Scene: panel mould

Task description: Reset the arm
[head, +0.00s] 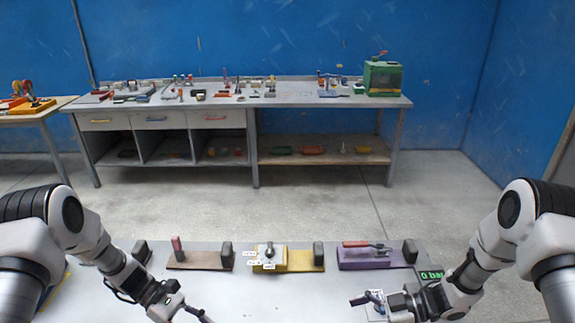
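My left gripper (196,313) is low in the head view at the near edge of the grey table (250,300). It is partly cut off by the bottom of the picture, and its opening is unclear. My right gripper (362,302) is over the table at the lower right. One dark finger points left, and its opening is unclear. No object shows clearly held in either gripper. Both arms are bent and come in from the sides, apart from the fixtures.
Along the table's far edge stand a brown board (200,262) with a red upright handle, a yellow board (304,261) with a knob, and a purple board (375,261) with a red-handled clamp. The table's middle is clear.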

